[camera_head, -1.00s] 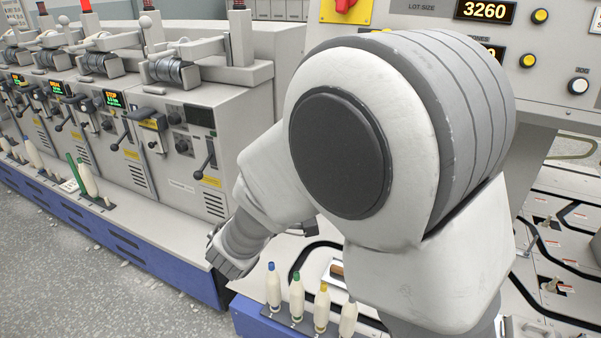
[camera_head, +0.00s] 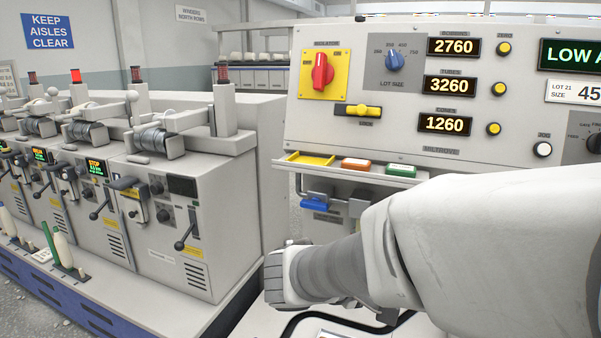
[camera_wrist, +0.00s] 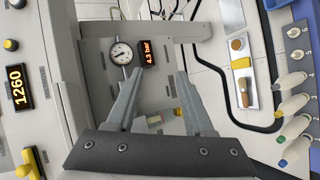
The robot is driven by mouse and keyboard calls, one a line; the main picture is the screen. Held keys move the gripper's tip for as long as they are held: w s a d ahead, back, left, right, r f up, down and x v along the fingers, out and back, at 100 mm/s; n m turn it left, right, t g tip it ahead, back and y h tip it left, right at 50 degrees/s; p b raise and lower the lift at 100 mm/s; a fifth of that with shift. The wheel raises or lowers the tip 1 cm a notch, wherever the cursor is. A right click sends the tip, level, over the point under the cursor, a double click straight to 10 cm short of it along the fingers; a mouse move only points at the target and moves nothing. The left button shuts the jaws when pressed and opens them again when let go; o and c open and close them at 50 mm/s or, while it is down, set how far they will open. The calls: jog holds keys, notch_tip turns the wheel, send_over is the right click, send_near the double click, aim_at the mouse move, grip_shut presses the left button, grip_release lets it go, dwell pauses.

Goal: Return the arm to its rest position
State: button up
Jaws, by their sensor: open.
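My arm crosses the lower right of the head view, its white links reaching left to a grey wrist in front of the control panel. My gripper fingers cannot be made out in the head view. In the wrist view my gripper (camera_wrist: 158,75) is open, with its two grey fingers apart and nothing between them. Beyond the fingers are a round pressure gauge (camera_wrist: 121,53) and a display reading 4.3 bar (camera_wrist: 147,52).
Winding machines (camera_head: 160,230) line the left. In the wrist view, several bobbins (camera_wrist: 291,80) stand in a rack at right, near a brush-like tool (camera_wrist: 243,92) in a white tray.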

jog(key=s+d+f+m+g+y, duration=0.2)
jog(key=s+m+g+y, duration=0.4)
jog(key=s, duration=0.8)
jog(key=s+a+r+t+y+p, duration=0.1)
jog(key=r+t+y+p, duration=0.1)
jog(key=r+p, duration=0.9)
jog(key=a+r+t+y+p, duration=0.2)
jog(key=r+p, duration=0.9)
jog(key=r, duration=0.2)
jog(key=shift+s+a+r+p, duration=0.25)
jog(key=shift+s+p, duration=0.1)
jog(key=shift+s, duration=0.05)
dwell(3.8)
